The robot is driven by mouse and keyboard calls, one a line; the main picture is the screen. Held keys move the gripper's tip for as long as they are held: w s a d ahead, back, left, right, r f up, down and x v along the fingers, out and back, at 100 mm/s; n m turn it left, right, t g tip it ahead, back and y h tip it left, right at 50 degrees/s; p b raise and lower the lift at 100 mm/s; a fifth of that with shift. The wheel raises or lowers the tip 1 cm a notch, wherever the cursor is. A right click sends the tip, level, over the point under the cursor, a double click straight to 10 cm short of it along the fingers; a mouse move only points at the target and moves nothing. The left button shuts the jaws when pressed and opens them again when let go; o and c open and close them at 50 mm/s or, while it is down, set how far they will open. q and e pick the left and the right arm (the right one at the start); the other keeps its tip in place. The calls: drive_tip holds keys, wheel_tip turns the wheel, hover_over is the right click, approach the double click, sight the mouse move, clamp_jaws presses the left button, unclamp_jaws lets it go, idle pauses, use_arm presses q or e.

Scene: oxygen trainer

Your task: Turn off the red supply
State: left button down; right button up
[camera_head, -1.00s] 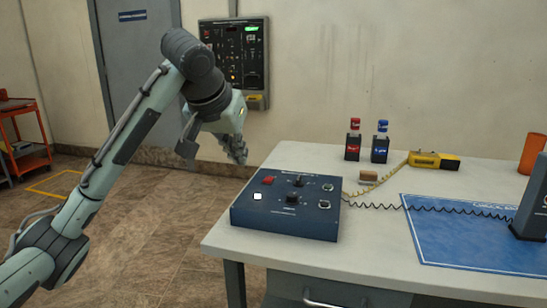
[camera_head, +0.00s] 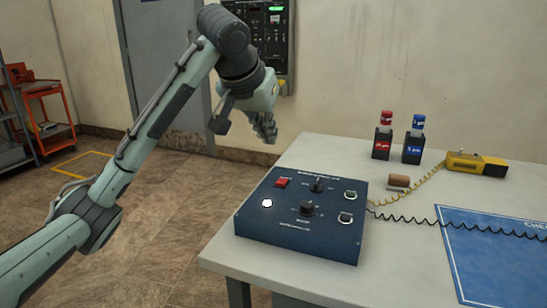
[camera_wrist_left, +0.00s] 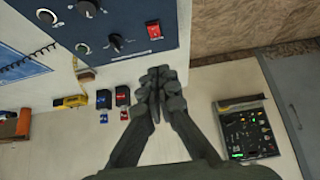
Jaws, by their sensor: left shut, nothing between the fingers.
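A dark blue control box (camera_head: 300,245) sits on the table's left end. It carries a red rocker switch (camera_head: 282,183), a lit white button (camera_head: 267,203), two black knobs and two small round fittings. The red switch also shows in the left wrist view (camera_wrist_left: 154,30). My left gripper (camera_head: 268,138) is shut and empty, in the air above the box's far left corner, apart from the switch. Its closed fingertips show in the left wrist view (camera_wrist_left: 157,78). A red-capped item in a black holder (camera_head: 384,138) stands behind the box. My right gripper is not in view.
A blue-capped item in a holder (camera_head: 414,142), a small brown block (camera_head: 398,181) and a yellow handheld device (camera_head: 476,163) with a coiled cord lie on the table (camera_head: 390,265). A blue mat (camera_head: 495,250) is at right. A dark panel (camera_head: 262,35) hangs on the wall.

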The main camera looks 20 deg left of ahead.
use_arm(q)
hover_over(280, 180)
drive_tip(key=s, duration=0.2)
wheel_tip(280, 180, down, 8)
drive_tip(key=shift+w+f, duration=0.1)
drive_tip(key=shift+w, duration=0.05)
drive_tip(key=shift+s+f, duration=0.25)
drive_tip(key=shift+f, duration=1.15)
drive_tip(key=shift+s+f, duration=0.1)
drive_tip(key=shift+f, duration=0.1)
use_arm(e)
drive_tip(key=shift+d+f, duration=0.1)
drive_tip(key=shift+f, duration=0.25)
use_arm(q)
drive_tip(key=shift+f, duration=0.1)
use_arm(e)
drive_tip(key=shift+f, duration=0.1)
use_arm(q)
drive_tip(key=shift+f+t+b, duration=0.3)
drive_tip(key=shift+t+b, duration=0.4)
drive_tip(key=shift+b, duration=0.1)
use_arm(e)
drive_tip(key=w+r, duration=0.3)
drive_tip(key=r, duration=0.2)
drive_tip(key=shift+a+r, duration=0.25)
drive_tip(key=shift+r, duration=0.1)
